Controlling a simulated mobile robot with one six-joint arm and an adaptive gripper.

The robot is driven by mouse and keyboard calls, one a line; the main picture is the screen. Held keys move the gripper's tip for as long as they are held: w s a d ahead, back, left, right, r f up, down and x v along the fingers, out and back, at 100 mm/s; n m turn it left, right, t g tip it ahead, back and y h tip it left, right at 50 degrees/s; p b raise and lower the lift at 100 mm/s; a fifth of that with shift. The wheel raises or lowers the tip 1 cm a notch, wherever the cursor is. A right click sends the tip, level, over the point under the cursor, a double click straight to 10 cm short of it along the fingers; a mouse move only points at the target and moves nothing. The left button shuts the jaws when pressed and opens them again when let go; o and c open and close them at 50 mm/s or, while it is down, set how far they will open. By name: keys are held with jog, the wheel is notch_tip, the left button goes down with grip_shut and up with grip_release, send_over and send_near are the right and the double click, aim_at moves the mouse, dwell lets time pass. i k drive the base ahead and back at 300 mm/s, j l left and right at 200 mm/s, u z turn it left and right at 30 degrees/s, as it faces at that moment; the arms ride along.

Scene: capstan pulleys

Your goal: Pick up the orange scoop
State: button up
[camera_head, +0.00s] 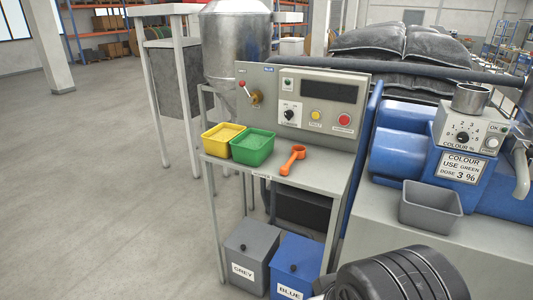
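The orange scoop (292,160) lies on the grey shelf (325,170) below the control panel. Its round bowl end points to the back right and its handle runs toward the front left edge. A green tray (253,148) holding green material stands to the left of the scoop, apart from it. A yellow tray (222,136) holding yellow material stands further left. A dark ribbed rounded part of my own arm fills the bottom right of the view. My gripper's fingers are not visible, and nothing touches the scoop.
The control panel (304,100) with knob and buttons rises behind the shelf. A grey bin (250,262) and a blue bin (296,266) stand under it. A blue machine with a grey hopper tray (430,208) is to the right. The floor at left is clear.

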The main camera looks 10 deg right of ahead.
aim_at(293, 160)
jog(key=i+l+z, duration=0.1)
jog(key=i+z, duration=0.45)
jog(key=z, duration=0.2)
jog(key=i+z, duration=0.35)
jog(key=i+j, duration=0.2)
jog(key=i, duration=0.25)
jog(key=i+j+z, duration=0.1)
jog(key=i+j, duration=0.15)
jog(key=i, duration=0.15)
